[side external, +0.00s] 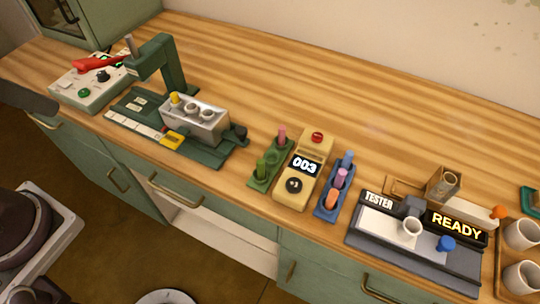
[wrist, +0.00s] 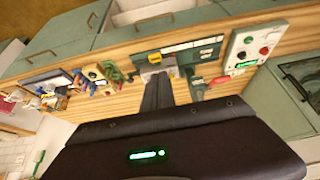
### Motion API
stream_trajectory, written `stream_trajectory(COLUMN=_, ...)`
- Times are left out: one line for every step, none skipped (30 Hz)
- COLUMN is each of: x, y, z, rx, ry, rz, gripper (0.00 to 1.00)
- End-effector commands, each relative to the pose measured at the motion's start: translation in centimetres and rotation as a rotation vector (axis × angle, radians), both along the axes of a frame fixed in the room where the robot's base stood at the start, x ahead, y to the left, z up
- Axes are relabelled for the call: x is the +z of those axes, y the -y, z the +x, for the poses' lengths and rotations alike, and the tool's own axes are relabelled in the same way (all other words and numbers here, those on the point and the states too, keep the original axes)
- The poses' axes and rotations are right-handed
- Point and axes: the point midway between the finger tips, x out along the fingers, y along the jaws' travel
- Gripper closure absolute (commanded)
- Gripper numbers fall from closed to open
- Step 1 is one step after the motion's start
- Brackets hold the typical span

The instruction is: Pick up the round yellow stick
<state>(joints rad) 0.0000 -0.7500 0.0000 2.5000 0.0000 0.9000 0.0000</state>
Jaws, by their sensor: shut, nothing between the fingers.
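The round yellow stick (side external: 175,98) stands upright in the left hole of a grey metal block (side external: 208,126) in the side view. The block has other round holes and sits on the green press base (side external: 205,153). My gripper (wrist: 158,76) shows in the wrist view with its dark fingers together and nothing between them. The fingers point toward the green press, but their distance from the stick cannot be told. The yellow stick is not clearly seen in the wrist view.
The green press arm (side external: 165,62) rises behind the block's left side. A green rack (side external: 267,172), a counter reading 003 (side external: 303,168), a blue rack (side external: 335,188) and a tester (side external: 415,240) stand to the right. The back counter is clear.

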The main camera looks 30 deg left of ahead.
Motion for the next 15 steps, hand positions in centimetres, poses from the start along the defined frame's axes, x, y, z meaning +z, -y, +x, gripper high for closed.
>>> stream_trajectory(x=0.0, y=0.0, z=0.0, rx=0.0, ry=0.0, rz=0.0, gripper=1.0)
stream_trajectory(x=0.0, y=0.0, z=0.0, rx=0.0, ry=0.0, rz=0.0, gripper=1.0)
stream_trajectory(x=0.0, y=0.0, z=0.0, rx=0.0, ry=0.0, rz=0.0, gripper=1.0)
stream_trajectory(x=0.0, y=0.0, z=0.0, rx=0.0, ry=0.0, rz=0.0, gripper=1.0)
stream_trajectory(x=0.0, y=0.0, z=0.0, rx=0.0, ry=0.0, rz=0.0, gripper=1.0)
stream_trajectory(x=0.0, y=0.0, z=0.0, rx=0.0, ry=0.0, rz=0.0, gripper=1.0)
stream_trajectory(x=0.0, y=0.0, z=0.0, rx=0.0, ry=0.0, rz=0.0, gripper=1.0)
stream_trajectory(x=0.0, y=0.0, z=0.0, rx=0.0, ry=0.0, rz=0.0, gripper=1.0)
stream_trajectory(x=0.0, y=0.0, z=0.0, rx=0.0, ry=0.0, rz=0.0, gripper=1.0)
stream_trajectory(x=0.0, y=0.0, z=0.0, rx=0.0, ry=0.0, rz=0.0, gripper=1.0)
stream_trajectory(x=0.0, y=0.0, z=0.0, rx=0.0, ry=0.0, rz=0.0, gripper=0.96)
stream_trajectory(x=0.0, y=0.0, z=0.0, rx=0.0, ry=0.0, rz=0.0, gripper=0.88)
stream_trajectory(x=0.0, y=0.0, z=0.0, rx=0.0, ry=0.0, rz=0.0, gripper=0.82)
stream_trajectory(x=0.0, y=0.0, z=0.0, rx=0.0, ry=0.0, rz=0.0, gripper=0.76)
stream_trajectory(x=0.0, y=0.0, z=0.0, rx=0.0, ry=0.0, rz=0.0, gripper=0.69)
